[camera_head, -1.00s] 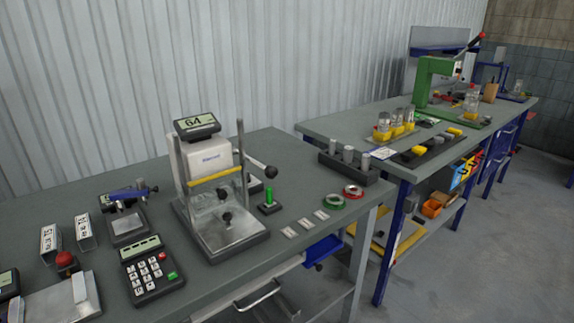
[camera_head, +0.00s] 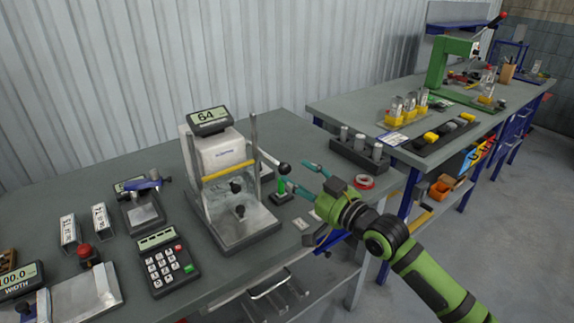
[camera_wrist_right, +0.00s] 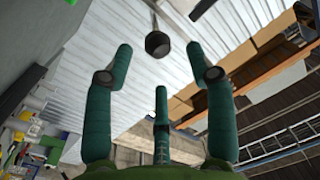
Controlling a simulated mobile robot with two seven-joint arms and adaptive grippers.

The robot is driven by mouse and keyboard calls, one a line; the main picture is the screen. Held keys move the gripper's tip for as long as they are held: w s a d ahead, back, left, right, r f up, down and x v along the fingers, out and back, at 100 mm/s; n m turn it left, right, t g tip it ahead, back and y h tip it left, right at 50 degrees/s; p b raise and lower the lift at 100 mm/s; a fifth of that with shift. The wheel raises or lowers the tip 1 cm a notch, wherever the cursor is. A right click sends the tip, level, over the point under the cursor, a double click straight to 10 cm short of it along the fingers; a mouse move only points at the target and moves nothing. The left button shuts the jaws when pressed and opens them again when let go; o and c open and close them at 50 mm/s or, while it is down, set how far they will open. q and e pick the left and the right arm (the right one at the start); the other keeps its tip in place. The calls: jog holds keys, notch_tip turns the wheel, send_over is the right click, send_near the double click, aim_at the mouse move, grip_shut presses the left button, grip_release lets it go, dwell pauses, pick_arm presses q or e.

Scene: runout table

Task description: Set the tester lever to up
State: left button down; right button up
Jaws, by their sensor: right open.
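The tester (camera_head: 222,160) is a white press on a grey base, with a yellow bar and a display reading 64 on top. Its lever ends in a dark ball knob (camera_head: 284,169) on the right side. The lever slopes slightly down to the right. My right gripper (camera_head: 295,174) is open, its fingertips close to the knob from the right. In the right wrist view the knob (camera_wrist_right: 157,43) shows ahead of and between the spread fingers (camera_wrist_right: 163,65), apart from them. My left gripper is not in view.
A green upright piece (camera_head: 282,188) on a dark base stands just under my fingers. A red ring (camera_head: 365,181) and a block with grey cylinders (camera_head: 358,150) lie to the right. A keypad box (camera_head: 168,264) stands at the front left. A second table with a green press (camera_head: 437,75) is behind right.

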aim_at(289, 172)
jog(key=p+x, duration=0.1)
jog(key=x, duration=0.5)
jog(key=shift+w+a+f, duration=0.1)
jog(key=shift+w, duration=0.1)
grip_shut()
